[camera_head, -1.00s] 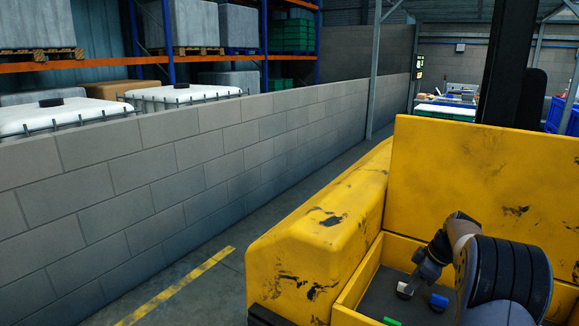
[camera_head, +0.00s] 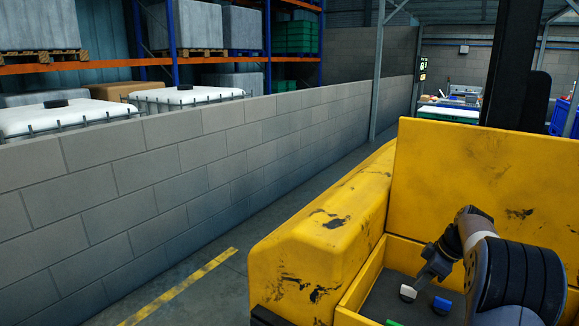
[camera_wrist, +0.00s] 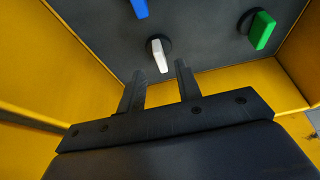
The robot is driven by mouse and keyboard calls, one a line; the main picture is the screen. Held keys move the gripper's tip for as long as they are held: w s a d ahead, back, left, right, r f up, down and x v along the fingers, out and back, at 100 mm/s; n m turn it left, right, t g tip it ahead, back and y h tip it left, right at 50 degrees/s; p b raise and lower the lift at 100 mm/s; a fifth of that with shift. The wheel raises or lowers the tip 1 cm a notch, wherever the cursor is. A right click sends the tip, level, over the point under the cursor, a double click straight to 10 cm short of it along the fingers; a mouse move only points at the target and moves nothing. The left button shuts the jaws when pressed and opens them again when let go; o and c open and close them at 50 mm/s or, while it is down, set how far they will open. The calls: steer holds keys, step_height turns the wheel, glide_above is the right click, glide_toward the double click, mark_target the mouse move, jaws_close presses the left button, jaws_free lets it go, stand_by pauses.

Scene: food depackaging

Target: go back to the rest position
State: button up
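My gripper (camera_wrist: 160,68) is open, its two dark fingers apart over the dark tray floor in the wrist view. A white piece (camera_wrist: 157,52) on a round black base shows just past and between the fingertips, with gaps on both sides. It also shows in the head view (camera_head: 407,293), right by the gripper end of my arm. A blue piece (camera_wrist: 140,8) is cut by the top edge of the wrist view. A green piece (camera_wrist: 262,30) on a black base is at the upper right. My bent arm hides part of the tray in the head view.
Yellow walls (camera_wrist: 90,65) close in the tray around my gripper. A high yellow panel (camera_head: 480,190) stands behind it. A grey block wall (camera_head: 190,180) runs along the left, with a clear floor strip (camera_head: 205,260) beside it.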

mark_target(411, 289)
steer(key=v, duration=0.7)
steer(key=x, duration=1)
steer(key=shift+a+f, duration=0.1)
steer(key=shift+f, duration=0.2)
steer(key=shift+w+a+f, duration=0.1)
steer(key=shift+f, duration=0.1)
steer(key=shift+m+t, duration=0.3)
steer(key=shift+m, duration=0.8)
steer(key=m, duration=0.1)
steer(key=m+h, duration=0.1)
steer(key=m, duration=0.1)
steer(key=shift+a+r+t+h, duration=0.1)
steer(key=shift+a+t+h, duration=0.05)
steer(key=shift+t+h, duration=0.2)
steer(key=m, duration=0.1)
steer(key=m+h+p, duration=0.1)
steer(key=m, duration=0.1)
steer(key=shift+s+a, duration=0.15)
steer(key=shift+s, duration=0.1)
steer(key=shift+m+t+h+p, duration=0.25)
steer(key=shift+m+h+p, duration=0.1)
steer(key=shift+m+p, duration=0.55)
